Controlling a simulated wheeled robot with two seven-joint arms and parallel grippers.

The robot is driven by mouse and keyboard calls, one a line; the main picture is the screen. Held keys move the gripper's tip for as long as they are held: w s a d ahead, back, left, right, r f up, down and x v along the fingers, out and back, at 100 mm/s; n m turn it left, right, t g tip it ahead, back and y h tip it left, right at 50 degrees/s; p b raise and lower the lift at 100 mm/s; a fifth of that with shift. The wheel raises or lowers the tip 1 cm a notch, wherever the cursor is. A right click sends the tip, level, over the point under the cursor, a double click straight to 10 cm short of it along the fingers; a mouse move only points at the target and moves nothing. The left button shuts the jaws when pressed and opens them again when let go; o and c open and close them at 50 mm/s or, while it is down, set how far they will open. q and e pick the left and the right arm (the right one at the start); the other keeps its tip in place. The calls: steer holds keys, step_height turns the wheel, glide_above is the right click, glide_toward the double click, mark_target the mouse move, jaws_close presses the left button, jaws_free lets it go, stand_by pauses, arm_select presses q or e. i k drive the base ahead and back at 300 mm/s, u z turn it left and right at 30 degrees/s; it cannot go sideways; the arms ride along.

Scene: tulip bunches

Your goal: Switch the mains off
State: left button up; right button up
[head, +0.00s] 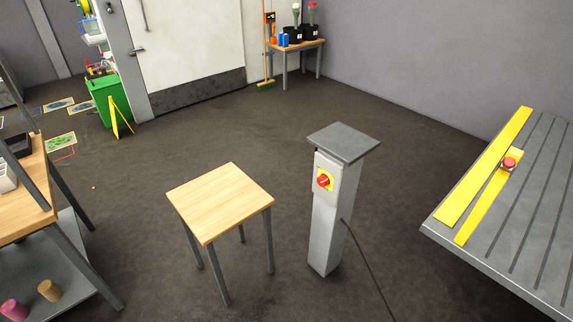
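A red rotary switch (323,181) on a yellow plate is on the front of a white box (326,208). The box is fixed to a grey pedestal (325,240) with a flat grey top, right of the picture's middle. The red handle looks tilted, but its exact setting is too small to read. A dark cable (368,262) runs from the pedestal to the floor. Neither of my grippers shows in the head view.
A small wooden-topped table (220,200) stands just left of the pedestal. A grooved grey bench (520,215) with yellow strips and a red button (509,164) is at the right. A wooden workbench (28,195) is at the left. The floor behind the pedestal is clear.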

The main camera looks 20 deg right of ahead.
mark_target(322, 181)
steer(key=z, duration=0.65)
steer(key=i, duration=1.25)
steer(key=z, duration=0.95)
